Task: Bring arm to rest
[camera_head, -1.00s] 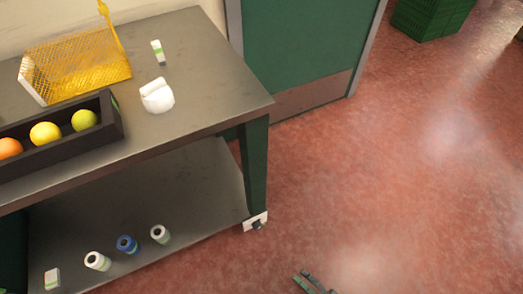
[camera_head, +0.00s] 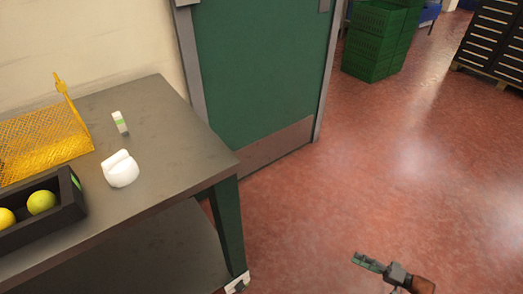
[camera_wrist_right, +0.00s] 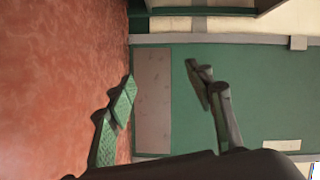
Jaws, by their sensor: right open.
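My right gripper (camera_head: 368,262) shows at the bottom right of the head view, over open floor and clear of the table. In the right wrist view its two fingers (camera_wrist_right: 165,100) are spread apart with nothing between them. The green door and red floor lie beyond the fingers. My left gripper is in neither view.
A grey table (camera_head: 165,165) with a lower shelf stands at the left. On it are a yellow wire basket (camera_head: 45,140), a dark crate (camera_head: 60,215) with fruit, a white container (camera_head: 120,170) and a small bottle (camera_head: 120,122). Green crates (camera_head: 375,40) stand far back. The floor (camera_head: 330,200) is clear.

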